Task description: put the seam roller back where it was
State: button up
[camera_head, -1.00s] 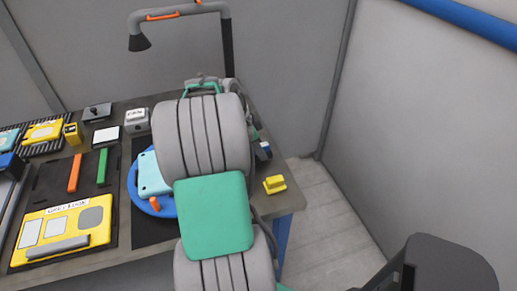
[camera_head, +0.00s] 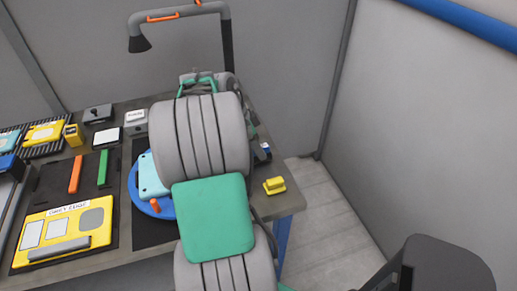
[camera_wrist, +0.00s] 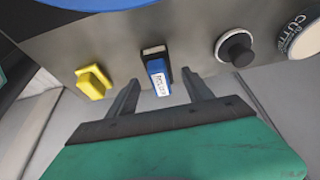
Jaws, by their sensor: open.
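My gripper (camera_wrist: 160,79) is open in the wrist view, its two fingers pointing at the bench edge. A blue block with a small white label (camera_wrist: 159,82) shows between the fingertips, in front of a dark holder with a pale top (camera_wrist: 153,50). I see no clear grip on it, and its label is too small to read. It may be the blue and white piece (camera_head: 265,149) beside my arm in the head view. I cannot tell for sure which thing is the seam roller. In the head view my arm hides the gripper and part of the bench.
A yellow block (camera_wrist: 93,82) stands left of the fingers, also in the head view (camera_head: 274,185). A black knob (camera_wrist: 236,51) and a round labelled piece (camera_wrist: 304,38) are at right. A blue disc (camera_head: 165,209) and a yellow panel (camera_head: 64,233) lie on the bench.

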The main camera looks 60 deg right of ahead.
jog(key=p+v, duration=0.1)
jog(key=v, duration=0.9)
jog(key=w+a+n+t, duration=0.1)
jog(key=w+a+n, duration=0.2)
jog(key=a, duration=0.3)
jog(key=w+a+n+t, duration=0.1)
jog(key=w+a+n, duration=0.3)
jog(key=a+n, duration=0.1)
jog(key=w+a+n+t, duration=0.2)
jog(key=w+a+n, duration=0.2)
jog(key=a+n, duration=0.1)
jog(key=shift+w+a, duration=0.15)
jog(key=shift+a, duration=0.65)
jog(key=s+a+f+n+t+y, duration=0.1)
jog(key=a+f+n, duration=0.1)
jog(key=a+n, duration=0.5)
jog(key=s+a+f+n+t+y, duration=0.1)
jog(key=a+n, duration=0.6)
jog(key=a, duration=0.8)
jog(key=shift+a+f+t+y, duration=0.3)
jog(key=shift+f+y, duration=0.3)
jog(key=shift+f, duration=0.15)
